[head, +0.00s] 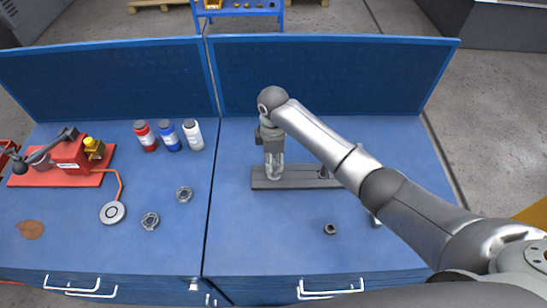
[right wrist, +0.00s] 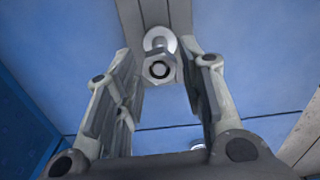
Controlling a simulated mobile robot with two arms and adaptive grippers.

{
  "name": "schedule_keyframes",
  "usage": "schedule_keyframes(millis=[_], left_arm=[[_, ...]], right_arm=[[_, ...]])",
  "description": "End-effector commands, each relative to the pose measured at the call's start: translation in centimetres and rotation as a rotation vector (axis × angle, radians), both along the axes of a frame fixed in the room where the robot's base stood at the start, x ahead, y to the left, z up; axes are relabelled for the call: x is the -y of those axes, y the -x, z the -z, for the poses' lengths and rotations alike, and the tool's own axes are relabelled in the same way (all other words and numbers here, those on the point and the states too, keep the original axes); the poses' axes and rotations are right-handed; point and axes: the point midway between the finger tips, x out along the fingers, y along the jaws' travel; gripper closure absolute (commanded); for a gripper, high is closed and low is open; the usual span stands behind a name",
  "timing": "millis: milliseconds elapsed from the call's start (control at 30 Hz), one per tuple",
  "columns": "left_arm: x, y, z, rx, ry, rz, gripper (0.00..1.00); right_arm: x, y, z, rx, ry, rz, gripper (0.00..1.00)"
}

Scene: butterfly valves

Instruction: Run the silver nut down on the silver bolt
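My right gripper (head: 273,172) points straight down over the left part of a dark grey bar (head: 260,184) on the right half of the bench. The end of the silver bolt (right wrist: 160,69) shows as a dark ring in the middle of the nut. A pale round disc (right wrist: 160,39) shows just beyond the nut. The thread is hidden.
A dark nut (head: 330,229) lies loose on the bench in front of the bar. Two ring-shaped parts (head: 150,221) (head: 184,194), three bottles (head: 168,136) and a red device (head: 72,155) stand on the left. Blue back panels (head: 330,75) close off the rear.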

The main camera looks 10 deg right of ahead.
Motion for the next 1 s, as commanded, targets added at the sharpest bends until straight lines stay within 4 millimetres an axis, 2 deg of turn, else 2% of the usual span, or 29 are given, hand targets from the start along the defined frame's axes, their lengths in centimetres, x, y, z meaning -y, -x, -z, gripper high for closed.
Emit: schedule_keyframes(millis=[433, 567, 767, 867, 1000], left_arm=[[0.0, 0.0, 0.0, 0.0, 0.0, 0.0, 0.6], [0.0, 0.0, 0.0, 0.0, 0.0, 0.0, 0.6], [0.0, 0.0, 0.0, 0.0, 0.0, 0.0, 0.6], [0.0, 0.0, 0.0, 0.0, 0.0, 0.0, 0.6], [0.0, 0.0, 0.0, 0.0, 0.0, 0.0, 0.6]], right_arm=[[0.06, 0.05, -0.01, 0.001, 0.001, -0.558, 0.63], [0.0, 0.09, 0.01, 0.001, 0.0, -0.636, 0.63], [-0.01, 0.1, 0.01, 0.001, 0.0, -0.646, 0.63], [0.0, 0.1, 0.01, 0.001, 0.0, -0.645, 0.72], [-0.01, 0.11, 0.01, 0.0, 0.0, -0.644, 0.9]])
